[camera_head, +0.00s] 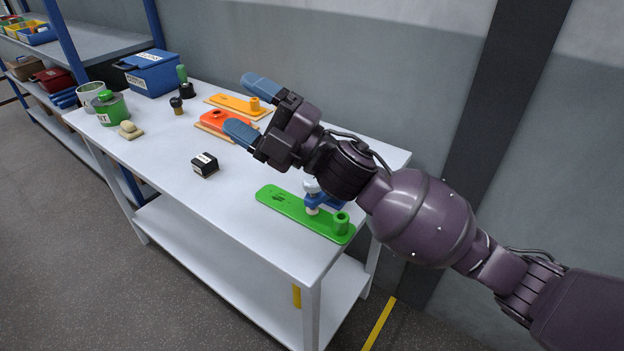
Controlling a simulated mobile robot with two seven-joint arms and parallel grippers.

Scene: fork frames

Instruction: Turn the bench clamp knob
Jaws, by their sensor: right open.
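A green base plate (282,203) lies on the near right part of the white table (210,210). A small blue clamp (326,201) with a pale round knob (311,186) stands on it, partly behind my right wrist. A green cylindrical piece (340,222) rises from the plate's right end. I cannot tell which piece turns. My right gripper (249,108) is open with blue fingertips, well to the upper left of the clamp, in front of the orange plates. I see nothing between its fingers. My left gripper is not in view.
An orange plate (228,101) and a red-orange plate (211,119) lie behind the gripper. A black box (204,166) sits mid-table. A blue toolbox (153,76), a green can (112,108) and small items stand far left. The table's front strip is clear.

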